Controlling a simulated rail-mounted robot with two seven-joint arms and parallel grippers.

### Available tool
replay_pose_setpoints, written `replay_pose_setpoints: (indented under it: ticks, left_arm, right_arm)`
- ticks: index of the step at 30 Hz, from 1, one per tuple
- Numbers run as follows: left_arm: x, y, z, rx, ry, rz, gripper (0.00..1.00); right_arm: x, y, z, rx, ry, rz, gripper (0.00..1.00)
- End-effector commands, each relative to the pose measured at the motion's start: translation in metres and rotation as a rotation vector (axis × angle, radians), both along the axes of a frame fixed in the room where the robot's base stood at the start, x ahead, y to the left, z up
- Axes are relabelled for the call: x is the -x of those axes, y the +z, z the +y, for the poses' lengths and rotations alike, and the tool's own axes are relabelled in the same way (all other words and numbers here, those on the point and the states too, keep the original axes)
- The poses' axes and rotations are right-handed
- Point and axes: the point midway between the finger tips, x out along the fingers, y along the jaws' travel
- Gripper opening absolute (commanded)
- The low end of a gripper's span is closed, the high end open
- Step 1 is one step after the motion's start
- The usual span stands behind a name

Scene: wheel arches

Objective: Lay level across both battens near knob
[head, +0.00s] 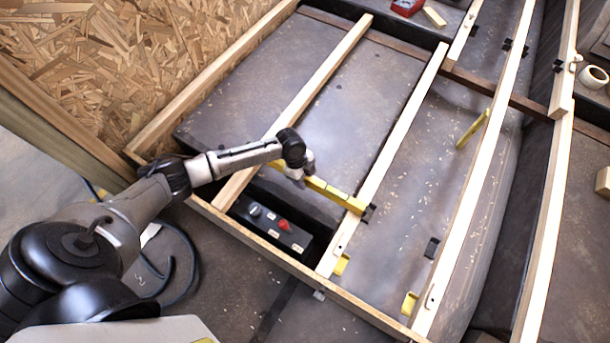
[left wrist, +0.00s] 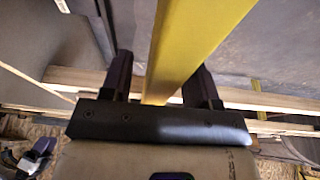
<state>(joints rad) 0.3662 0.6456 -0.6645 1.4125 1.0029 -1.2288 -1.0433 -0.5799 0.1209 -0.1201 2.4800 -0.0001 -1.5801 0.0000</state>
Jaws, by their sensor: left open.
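The yellow level (head: 338,194) spans the gap between the left batten (head: 322,78) and the right batten (head: 400,125) in the head view. Its right end lies over the right batten; its other end is partly hidden by my left gripper (head: 300,176) near the left batten. In the left wrist view the level (left wrist: 198,45) runs between the two spread fingers of my left gripper (left wrist: 160,80), with gaps beside it. The red knob (head: 284,225) is on a dark control panel just in front of the level. My right gripper is not in view.
A front wooden rail (head: 285,265) borders the frame. Small yellow pieces (head: 472,128) sit among the battens. A red item (head: 407,7) and a wood block (head: 435,17) lie at the back. A tape roll (head: 593,76) is at right. The panel between the right-hand battens is largely clear.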

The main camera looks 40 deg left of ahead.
Motion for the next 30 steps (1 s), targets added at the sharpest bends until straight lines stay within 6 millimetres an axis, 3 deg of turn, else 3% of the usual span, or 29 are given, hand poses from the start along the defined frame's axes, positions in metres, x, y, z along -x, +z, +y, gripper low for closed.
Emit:
replay_pose_setpoints:
  ticks: [5,15,21,30]
  left_arm:
    - [0.000,0.018,0.005,-0.002,0.001,-0.003,0.55]
    - [0.004,0.083,0.024,-0.001,0.001,-0.003,0.55]
    - [0.006,0.112,0.033,0.000,0.000,-0.002,0.55]
    - [0.007,0.131,0.040,0.000,0.001,-0.002,0.55]
  right_arm:
    - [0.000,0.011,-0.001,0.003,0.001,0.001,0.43]
    - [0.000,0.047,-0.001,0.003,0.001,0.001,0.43]
    - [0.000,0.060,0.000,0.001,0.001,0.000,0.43]
    - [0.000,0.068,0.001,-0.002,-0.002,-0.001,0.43]
